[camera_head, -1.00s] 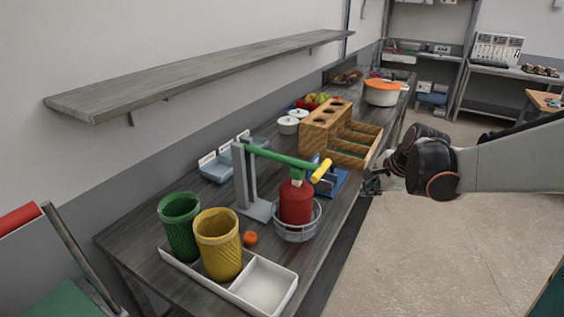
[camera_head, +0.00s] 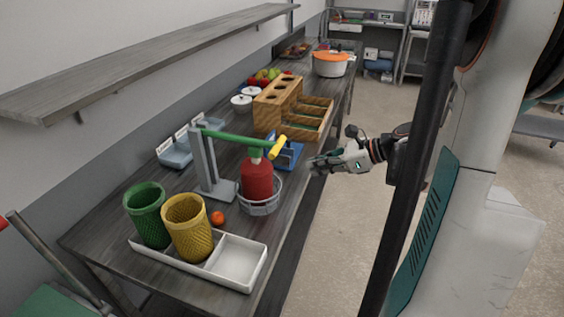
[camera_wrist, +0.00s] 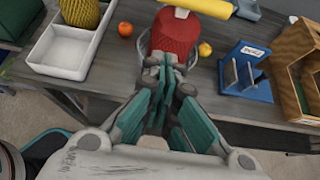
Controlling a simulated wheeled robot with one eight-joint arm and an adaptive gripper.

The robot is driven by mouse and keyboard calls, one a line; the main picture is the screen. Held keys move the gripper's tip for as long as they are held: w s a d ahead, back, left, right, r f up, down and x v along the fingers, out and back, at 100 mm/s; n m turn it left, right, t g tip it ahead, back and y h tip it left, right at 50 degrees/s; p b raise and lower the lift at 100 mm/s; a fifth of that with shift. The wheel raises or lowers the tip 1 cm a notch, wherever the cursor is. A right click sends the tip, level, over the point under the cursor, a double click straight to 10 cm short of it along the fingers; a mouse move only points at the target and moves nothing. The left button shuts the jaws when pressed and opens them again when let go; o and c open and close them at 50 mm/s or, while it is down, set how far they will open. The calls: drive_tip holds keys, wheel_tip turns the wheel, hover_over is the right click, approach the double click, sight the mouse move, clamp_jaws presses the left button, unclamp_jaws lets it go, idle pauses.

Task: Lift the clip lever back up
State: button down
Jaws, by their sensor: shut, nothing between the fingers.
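The lever is a green bar (camera_head: 232,137) with a yellow grip (camera_head: 278,147), hinged on a grey stand (camera_head: 205,165). It lies nearly level, sloping slightly down toward the grip, over a red bottle (camera_head: 257,179) in a round wire basket (camera_head: 262,208). My gripper (camera_head: 315,166) is shut and empty, off the table's front edge, to the right of the grip and apart from it. In the wrist view, the shut fingers (camera_wrist: 172,75) overlap the lower part of the red bottle (camera_wrist: 176,32). The yellow grip (camera_wrist: 205,5) shows at the top edge, partly cut off.
A blue holder (camera_head: 290,153) stands just right of the grip, with a wooden rack (camera_head: 280,103) behind. A white tray (camera_head: 240,260) with green (camera_head: 147,216) and yellow (camera_head: 187,228) cups stands in front. A shelf (camera_head: 150,57) hangs above.

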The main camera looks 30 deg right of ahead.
drive_tip(key=b+x, duration=0.2)
drive_tip(key=x, duration=0.8)
drive_tip(key=r, duration=0.4)
drive_tip(key=shift+w+a, duration=0.25)
drive_tip(key=shift+w, duration=0.05)
